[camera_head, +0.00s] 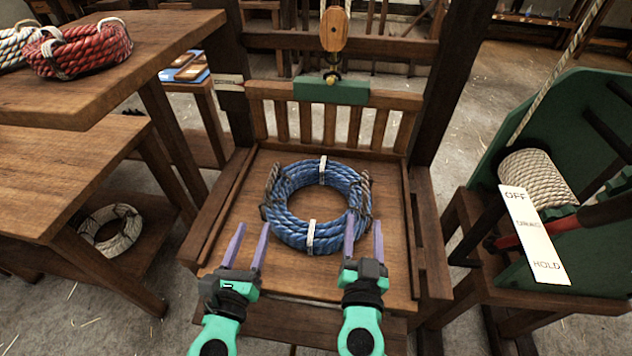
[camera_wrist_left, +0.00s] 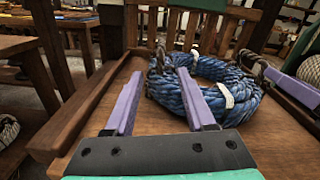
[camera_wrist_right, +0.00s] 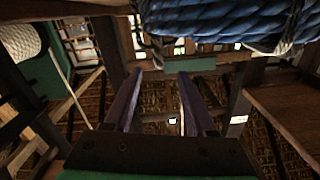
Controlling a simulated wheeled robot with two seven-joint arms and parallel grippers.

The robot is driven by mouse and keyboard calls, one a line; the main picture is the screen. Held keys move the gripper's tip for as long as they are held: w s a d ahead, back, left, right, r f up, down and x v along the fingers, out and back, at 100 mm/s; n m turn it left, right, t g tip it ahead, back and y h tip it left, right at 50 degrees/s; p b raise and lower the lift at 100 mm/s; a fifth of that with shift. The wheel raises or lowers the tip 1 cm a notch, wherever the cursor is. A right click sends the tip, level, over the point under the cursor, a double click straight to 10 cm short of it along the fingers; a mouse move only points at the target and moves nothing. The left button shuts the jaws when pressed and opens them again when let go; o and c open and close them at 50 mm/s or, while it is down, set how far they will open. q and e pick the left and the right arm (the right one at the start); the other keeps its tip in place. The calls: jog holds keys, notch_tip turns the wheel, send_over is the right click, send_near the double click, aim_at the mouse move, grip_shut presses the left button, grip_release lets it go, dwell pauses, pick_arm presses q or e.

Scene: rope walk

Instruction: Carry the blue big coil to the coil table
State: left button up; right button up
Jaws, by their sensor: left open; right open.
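The blue big coil (camera_head: 288,232) lies flat on a wooden platform (camera_head: 250,285) with a slatted back, in the middle of the head view. It has white bands and brown rope loops at its left and right sides. My left gripper (camera_head: 248,240) is open and empty at the coil's front left. The coil also shows beyond its fingers in the left wrist view (camera_wrist_left: 240,95). My right gripper (camera_head: 363,240) is open at the coil's front right, near the right loop. In the right wrist view the coil (camera_wrist_right: 215,22) is at the top, with nothing between the fingers.
A wooden table (camera_head: 150,45) at the left bears a red coil (camera_head: 80,52) and a white coil (camera_head: 12,45). A pale coil (camera_head: 110,230) lies on a lower shelf. A pulley block (camera_head: 334,30) hangs above the platform. A green rope machine (camera_head: 575,120) stands at the right.

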aim_at(268, 191)
pick_arm(q)
jog(key=x, duration=1.3)
jog(key=shift+w+d+r, duration=0.1)
jog(key=shift+w+r, duration=0.15)
jog(key=shift+r, duration=0.1)
pick_arm(e)
jog(key=w+d, duration=0.1)
jog(key=w, duration=0.3)
jog(key=w+d, duration=0.1)
jog(key=w, duration=0.3)
jog(key=w+d, duration=0.1)
jog(key=w, duration=0.4)
jog(key=shift+w+r, duration=0.1)
jog(key=shift+r, duration=0.15)
pick_arm(q)
jog(key=shift+c, duration=0.3)
pick_arm(e)
jog(key=shift+c, duration=0.3)
pick_arm(q)
grip_shut()
pick_arm(e)
grip_shut()
jog(key=shift+a, duration=0.1)
pick_arm(q)
jog(key=shift+r, duration=0.1)
pick_arm(e)
jog(key=shift+r, duration=0.1)
